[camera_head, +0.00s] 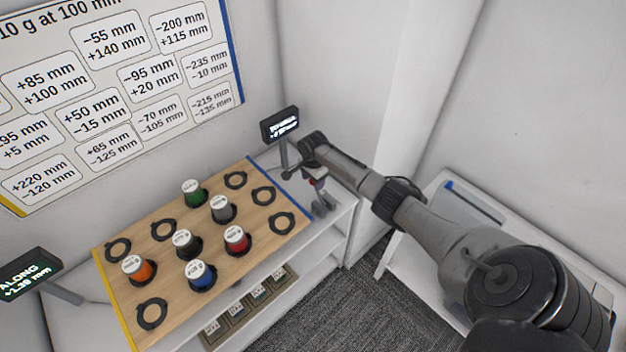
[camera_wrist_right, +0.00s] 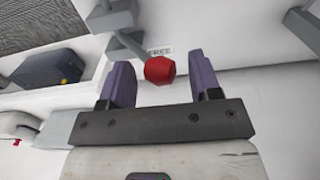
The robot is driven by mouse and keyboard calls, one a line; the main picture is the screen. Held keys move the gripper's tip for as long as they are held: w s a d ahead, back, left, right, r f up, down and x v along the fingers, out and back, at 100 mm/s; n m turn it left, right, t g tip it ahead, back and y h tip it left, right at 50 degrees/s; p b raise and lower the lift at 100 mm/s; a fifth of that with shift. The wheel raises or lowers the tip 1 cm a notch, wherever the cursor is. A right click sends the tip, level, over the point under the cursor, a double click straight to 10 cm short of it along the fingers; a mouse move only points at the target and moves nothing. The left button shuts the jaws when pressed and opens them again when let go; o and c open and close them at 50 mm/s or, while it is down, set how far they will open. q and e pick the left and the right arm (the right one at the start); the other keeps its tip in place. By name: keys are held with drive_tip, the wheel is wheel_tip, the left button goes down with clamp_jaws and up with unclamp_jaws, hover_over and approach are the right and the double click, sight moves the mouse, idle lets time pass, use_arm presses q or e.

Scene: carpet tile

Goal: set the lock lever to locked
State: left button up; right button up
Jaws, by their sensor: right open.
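The lock lever shows in the right wrist view as a red rounded knob (camera_wrist_right: 160,69) on a grey arm (camera_wrist_right: 127,45). My right gripper (camera_wrist_right: 161,72) is open, with one purple-grey finger on each side of the knob and visible gaps between. I cannot tell how deep the knob sits between the fingers. The lever's locked mark cannot be read. My left gripper is not in view.
A wooden board (camera_head: 172,231) holds several coloured weights and empty black rings. A small display (camera_head: 280,124) stands by its far right corner, another (camera_head: 30,272) at the left. A wall chart (camera_head: 110,90) hangs behind. A shelf below holds a tray (camera_head: 250,306).

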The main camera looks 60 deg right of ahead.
drive_tip(key=shift+c, duration=0.2)
clamp_jaws()
